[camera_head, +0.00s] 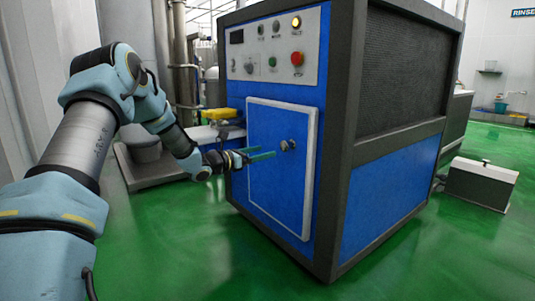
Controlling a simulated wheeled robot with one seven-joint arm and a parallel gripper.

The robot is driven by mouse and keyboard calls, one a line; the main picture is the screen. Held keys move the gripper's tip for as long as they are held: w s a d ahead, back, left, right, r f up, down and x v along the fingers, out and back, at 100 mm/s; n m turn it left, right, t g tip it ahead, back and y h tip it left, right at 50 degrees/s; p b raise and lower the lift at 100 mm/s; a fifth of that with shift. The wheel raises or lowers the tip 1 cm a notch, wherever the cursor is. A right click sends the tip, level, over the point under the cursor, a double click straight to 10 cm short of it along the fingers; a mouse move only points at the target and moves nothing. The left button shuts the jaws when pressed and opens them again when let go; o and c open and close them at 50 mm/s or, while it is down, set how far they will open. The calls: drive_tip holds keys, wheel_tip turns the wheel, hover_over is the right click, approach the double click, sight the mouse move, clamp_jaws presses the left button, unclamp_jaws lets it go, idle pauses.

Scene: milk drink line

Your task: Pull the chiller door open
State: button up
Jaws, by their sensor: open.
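The chiller (390,190) is a large blue box with a dark grey frame. Its door (274,195) is a blue panel with a pale border, low on the front face, and it looks shut. A small dark knob-like handle (288,145) sits at the door's upper right part. My gripper (262,155) is open and empty in front of the door, its green fingers pointing right towards the handle. The fingertips appear a little short of the handle; I cannot tell the exact gap in depth.
A control panel (276,48) with buttons and lamps is above the door. A grey box (481,184) stands on the floor at the right. A low grey platform with yellow and blue items lies behind my arm. The green floor (190,255) before the chiller is clear.

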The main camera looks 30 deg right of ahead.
sight(283, 146)
drive_tip(key=d, duration=0.3)
drive_tip(key=w+d+b, duration=0.1)
drive_tip(key=d, duration=0.3)
drive_tip(key=w+d+b, duration=0.1)
drive_tip(key=d, duration=0.2)
drive_tip(key=shift+d, duration=0.15)
drive_tip(key=shift+c, duration=0.4)
clamp_jaws()
idle(0.3)
